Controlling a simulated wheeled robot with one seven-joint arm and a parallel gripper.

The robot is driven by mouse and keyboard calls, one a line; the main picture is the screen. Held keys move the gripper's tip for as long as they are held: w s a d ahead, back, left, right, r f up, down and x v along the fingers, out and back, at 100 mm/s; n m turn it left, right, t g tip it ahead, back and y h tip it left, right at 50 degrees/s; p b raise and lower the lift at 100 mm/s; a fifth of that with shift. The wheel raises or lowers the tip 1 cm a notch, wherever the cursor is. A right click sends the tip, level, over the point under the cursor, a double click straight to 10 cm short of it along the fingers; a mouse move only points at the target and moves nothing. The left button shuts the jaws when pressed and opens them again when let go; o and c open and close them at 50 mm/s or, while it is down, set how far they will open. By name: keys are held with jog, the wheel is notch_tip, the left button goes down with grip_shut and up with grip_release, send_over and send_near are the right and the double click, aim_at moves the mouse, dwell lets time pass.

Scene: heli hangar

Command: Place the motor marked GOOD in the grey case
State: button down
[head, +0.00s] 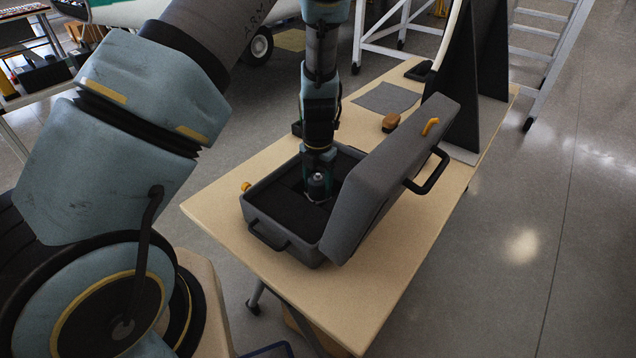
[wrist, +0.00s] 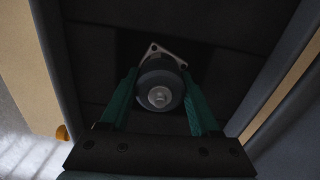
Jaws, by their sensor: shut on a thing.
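The grey case (head: 258,203) stands open on the wooden table, its lid (head: 375,180) tilted up on the right. Its inside is dark; the case wall also shows in the wrist view (wrist: 288,58). My gripper (head: 318,178) points down inside the case. Its green fingers (wrist: 158,100) are shut on a dark round motor (wrist: 160,84) with a silver shaft and a pale flange plate. The motor (head: 318,188) is low in the case, near its dark floor; I cannot tell whether it touches. No GOOD marking is readable on it.
The wooden table (head: 420,235) has bare room in front of the case. Behind it lie a grey mat (head: 386,98) and a brown-topped block (head: 390,121). A black upright panel (head: 462,80) stands at the back right. A white ladder (head: 545,50) is beyond.

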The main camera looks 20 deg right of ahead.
aim_at(318, 178)
jog(key=shift+f, duration=0.2)
jog(key=shift+c, duration=1.9)
grip_release()
notch_tip(318, 178, up, 12)
jog(key=shift+r+b, duration=0.1)
jog(key=shift+b, duration=0.8)
jog(key=s+a+r+m, duration=0.1)
jog(key=a+r+m, duration=0.2)
jog(key=a+m, duration=0.5)
jog(key=s+a+r+m+t, duration=0.1)
jog(key=a+r+m, duration=0.1)
jog(key=a+m, duration=0.7)
jog(key=s+a+r+m, duration=0.2)
jog(key=a+r+m, duration=0.1)
jog(key=a+m, duration=0.6)
jog(key=a, duration=0.4)
jog(key=shift+r+t, duration=0.3)
jog(key=shift+r, duration=0.05)
